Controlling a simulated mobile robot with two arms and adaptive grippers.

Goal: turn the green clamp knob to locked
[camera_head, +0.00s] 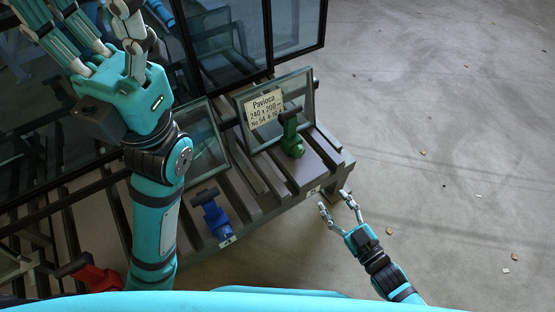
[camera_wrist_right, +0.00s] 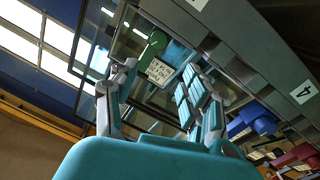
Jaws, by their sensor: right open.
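The green clamp (camera_head: 291,143) stands on the slatted rack in front of a framed glass pane with a "Pavioca" label. Its dark knob (camera_head: 291,113) shows as a bar on top, reaching across the pane's lower part. In the right wrist view the green clamp (camera_wrist_right: 151,45) is small, near the label, beyond my fingers. My right gripper (camera_head: 335,201) is open and empty, off the rack's near right corner, below and right of the clamp and apart from it. My left gripper (camera_head: 82,15) is raised at the top left, fingers spread, tips partly cut off.
A blue clamp (camera_head: 215,218) and a red clamp (camera_head: 93,273) stand along the rack's front to the left. The labelled pane (camera_head: 301,88) leans behind the green clamp; another pane (camera_head: 203,140) is left of it.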

